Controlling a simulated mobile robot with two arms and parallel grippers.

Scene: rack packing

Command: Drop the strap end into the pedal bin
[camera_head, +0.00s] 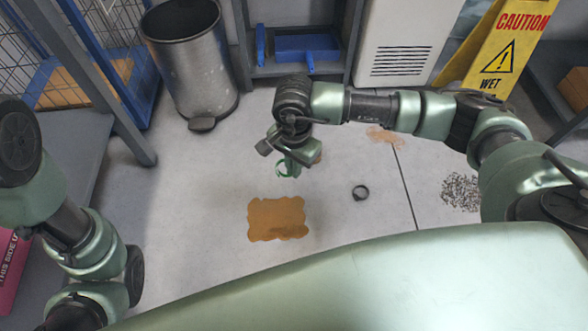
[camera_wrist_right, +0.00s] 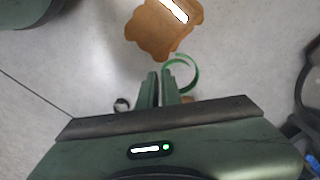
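The strap end is a curled bright green strip (camera_head: 285,168) near the middle of the head view; it also shows in the right wrist view (camera_wrist_right: 194,72). My right gripper (camera_head: 294,158) points down over the floor. Its two fingers (camera_wrist_right: 162,84) are close together, with the strip at their tips. The strip looks raised off the floor and held, with the gripped part hidden. The pedal bin (camera_head: 195,70) is a grey metal cylinder with an open top and a dark pedal, up and left of the gripper. My left arm shows at the left, but its gripper is out of sight.
Grey grit (camera_head: 461,192) lies at the right. A rack with a blue tray (camera_head: 306,45), a white cabinet (camera_head: 402,40) and a yellow caution sign (camera_head: 497,48) stand behind. Floor between gripper and bin looks clear.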

